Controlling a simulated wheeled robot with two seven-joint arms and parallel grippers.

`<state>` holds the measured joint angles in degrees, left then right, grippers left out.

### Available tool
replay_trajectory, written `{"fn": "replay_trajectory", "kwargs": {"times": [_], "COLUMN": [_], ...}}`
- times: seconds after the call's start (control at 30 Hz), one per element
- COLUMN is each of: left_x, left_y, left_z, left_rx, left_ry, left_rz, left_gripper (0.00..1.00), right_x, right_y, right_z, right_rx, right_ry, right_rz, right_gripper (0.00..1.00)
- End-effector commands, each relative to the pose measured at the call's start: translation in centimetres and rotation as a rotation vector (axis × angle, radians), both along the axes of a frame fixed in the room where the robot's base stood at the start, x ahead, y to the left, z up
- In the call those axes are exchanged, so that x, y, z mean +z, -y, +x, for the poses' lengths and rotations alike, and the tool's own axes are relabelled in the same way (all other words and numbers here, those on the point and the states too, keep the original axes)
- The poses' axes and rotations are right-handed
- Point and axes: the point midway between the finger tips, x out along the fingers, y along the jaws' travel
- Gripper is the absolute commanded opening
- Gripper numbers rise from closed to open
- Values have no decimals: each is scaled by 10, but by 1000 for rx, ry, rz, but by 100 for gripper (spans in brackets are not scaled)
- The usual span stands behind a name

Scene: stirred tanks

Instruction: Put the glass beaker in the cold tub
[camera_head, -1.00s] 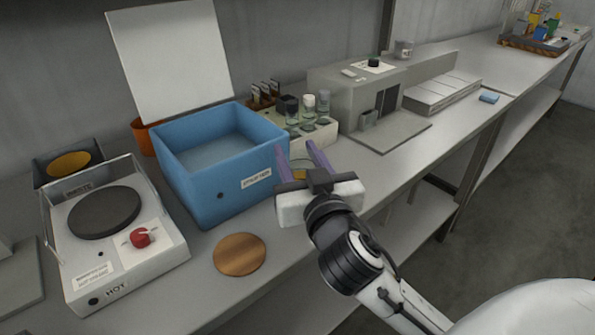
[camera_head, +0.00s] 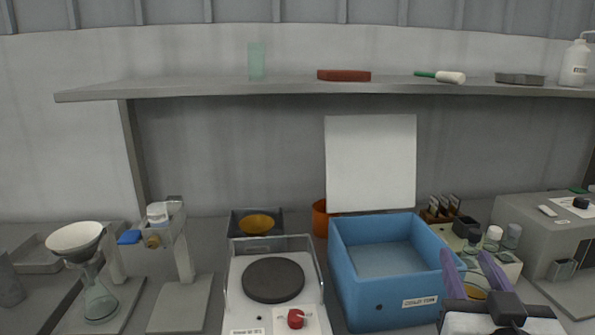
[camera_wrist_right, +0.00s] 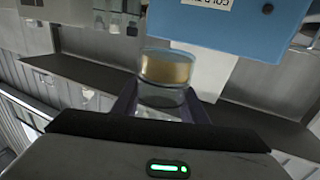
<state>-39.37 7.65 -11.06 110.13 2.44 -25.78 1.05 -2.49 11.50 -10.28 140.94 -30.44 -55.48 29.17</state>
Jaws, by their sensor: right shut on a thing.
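The glass beaker (camera_wrist_right: 165,72), clear with amber contents, is held between the purple fingers of my right gripper (camera_wrist_right: 160,105). In the head view the right gripper (camera_head: 474,275) is at the lower right, with the beaker (camera_head: 475,290) partly hidden between its fingers. The cold tub (camera_head: 372,292) is an open blue box with a "COLD TUB" label on its front. It also shows in the right wrist view (camera_wrist_right: 238,28). The gripper and beaker are beside the tub's right front corner, outside it. My left gripper is not in view.
A hot plate (camera_head: 273,280) with a red knob stands left of the tub. A rack of jars (camera_head: 505,262) and a grey machine (camera_head: 545,230) are to its right. A white panel (camera_head: 371,163) stands behind the tub. A shelf (camera_head: 300,88) runs above the bench.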

Motion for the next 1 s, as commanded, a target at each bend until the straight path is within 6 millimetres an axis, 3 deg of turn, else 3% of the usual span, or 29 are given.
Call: {"fn": "replay_trajectory", "kwargs": {"times": [0.03, 0.2, 0.43, 0.77, 0.87, 1.0], "left_x": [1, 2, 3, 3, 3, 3], "left_y": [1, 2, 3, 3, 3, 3], "left_z": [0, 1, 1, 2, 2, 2], "left_rx": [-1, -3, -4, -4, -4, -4], "left_ry": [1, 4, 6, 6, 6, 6], "left_rz": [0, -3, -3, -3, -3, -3], "left_gripper": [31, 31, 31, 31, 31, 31], "right_x": [-21, -66, -99, -103, -94, -66], "right_y": [-9, -40, -67, -72, -67, -49], "right_z": [-4, -24, -51, -56, -49, -28], "right_rx": [32, 139, 227, 246, 230, 172], "right_ry": [-16, -17, -5, 5, 9, 14], "right_rz": [0, 3, 17, 20, 13, -2], "right_gripper": [15, 15, 15, 15, 15, 15]}}
